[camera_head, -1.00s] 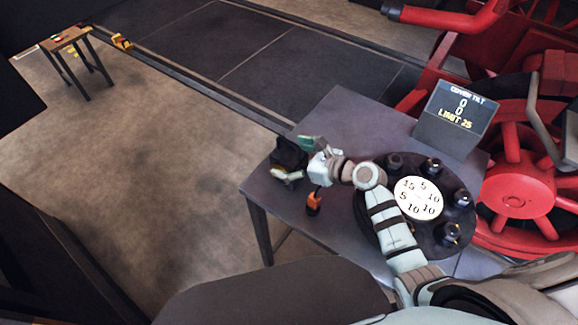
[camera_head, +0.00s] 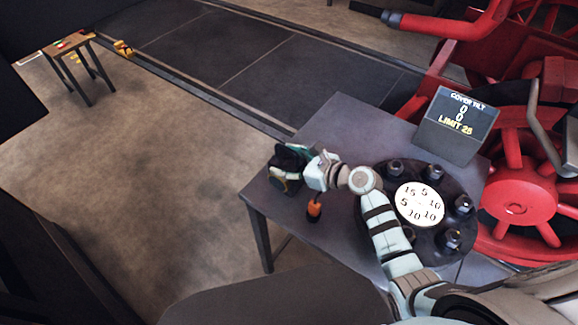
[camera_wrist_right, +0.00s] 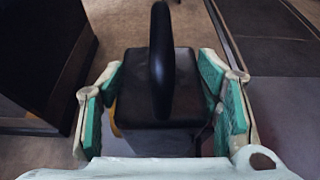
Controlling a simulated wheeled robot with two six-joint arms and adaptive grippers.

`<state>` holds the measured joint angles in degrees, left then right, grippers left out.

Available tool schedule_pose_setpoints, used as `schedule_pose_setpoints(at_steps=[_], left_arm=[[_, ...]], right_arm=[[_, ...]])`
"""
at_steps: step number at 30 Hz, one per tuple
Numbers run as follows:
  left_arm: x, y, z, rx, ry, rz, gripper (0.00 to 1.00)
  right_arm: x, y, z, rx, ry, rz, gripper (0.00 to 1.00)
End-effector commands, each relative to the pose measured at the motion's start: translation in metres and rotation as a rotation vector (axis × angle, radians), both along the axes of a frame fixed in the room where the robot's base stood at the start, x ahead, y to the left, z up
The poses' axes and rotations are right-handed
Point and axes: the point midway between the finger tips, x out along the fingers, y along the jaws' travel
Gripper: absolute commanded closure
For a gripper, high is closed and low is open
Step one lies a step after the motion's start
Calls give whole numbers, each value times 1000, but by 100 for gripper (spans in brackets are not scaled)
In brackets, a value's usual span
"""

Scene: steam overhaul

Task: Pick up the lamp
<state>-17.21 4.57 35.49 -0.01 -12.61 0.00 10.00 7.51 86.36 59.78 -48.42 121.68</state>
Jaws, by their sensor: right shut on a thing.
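The lamp (camera_head: 284,181) is a dark box-shaped body with a yellowish side, standing at the left end of the grey table. In the right wrist view, the lamp (camera_wrist_right: 157,138) shows its dark top and an upright black loop handle between the green finger pads. My right gripper (camera_head: 302,160) is shut on the lamp from its right side, and its fingers hide part of the body. The right gripper (camera_wrist_right: 160,105) has one finger on each side of the lamp in the wrist view. My left gripper is not in view.
A small orange and black object (camera_head: 314,210) stands on the table (camera_head: 345,128) just under my right wrist. A dark round plate with several nuts and a numbered white disc (camera_head: 420,204) lies to the right. A display box (camera_head: 455,125) stands behind it, beside red wheels (camera_head: 520,205).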

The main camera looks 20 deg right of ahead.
Motion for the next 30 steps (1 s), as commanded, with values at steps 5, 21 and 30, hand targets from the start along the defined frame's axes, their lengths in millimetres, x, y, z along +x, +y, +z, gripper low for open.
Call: schedule_pose_setpoints(at_steps=[5,21,30], left_arm=[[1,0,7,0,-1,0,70],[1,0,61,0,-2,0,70],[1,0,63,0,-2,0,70]], right_arm=[[-1,0,12,-2,2,1,86],[0,0,178,-2,-5,1,86],[0,0,201,-1,0,1,86]])
